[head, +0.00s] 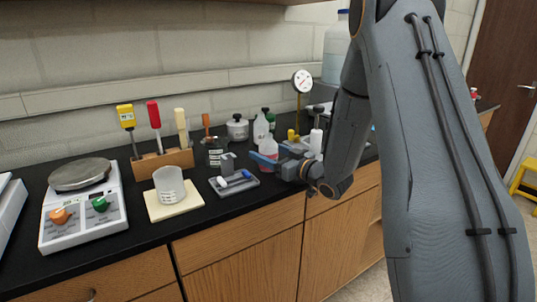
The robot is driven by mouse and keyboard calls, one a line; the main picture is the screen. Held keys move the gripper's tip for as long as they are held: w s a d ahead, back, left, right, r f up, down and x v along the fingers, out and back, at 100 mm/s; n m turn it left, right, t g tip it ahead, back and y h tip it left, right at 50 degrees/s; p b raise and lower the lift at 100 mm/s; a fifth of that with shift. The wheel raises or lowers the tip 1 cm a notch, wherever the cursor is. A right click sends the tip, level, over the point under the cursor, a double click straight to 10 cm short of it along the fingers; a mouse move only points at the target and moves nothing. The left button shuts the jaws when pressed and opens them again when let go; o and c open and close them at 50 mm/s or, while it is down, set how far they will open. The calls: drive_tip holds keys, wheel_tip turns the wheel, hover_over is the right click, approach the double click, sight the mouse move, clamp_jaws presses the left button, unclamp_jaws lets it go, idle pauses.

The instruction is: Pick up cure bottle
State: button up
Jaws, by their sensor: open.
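I cannot tell which bottle is the cure bottle, as no label is readable. A small clear bottle with pinkish-red liquid (268,149) stands on the black counter, partly hidden by my gripper. Behind it is a whitish bottle with a dark cap (260,130), and a green-capped bottle is close beside that. My gripper (266,157) is low over the counter, pointing left, with its blue-grey fingers open. The fingers lie close to the pinkish-red bottle; whether they touch it or are around it is too small to tell.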

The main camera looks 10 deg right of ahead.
sight(268, 134)
drive_tip(key=c, duration=1.2)
drive_tip(key=shift+r, duration=0.15)
wheel_tip(268, 134, up, 10)
drive_tip(key=shift+f+b, duration=0.15)
drive_tip(key=shift+b, duration=0.65)
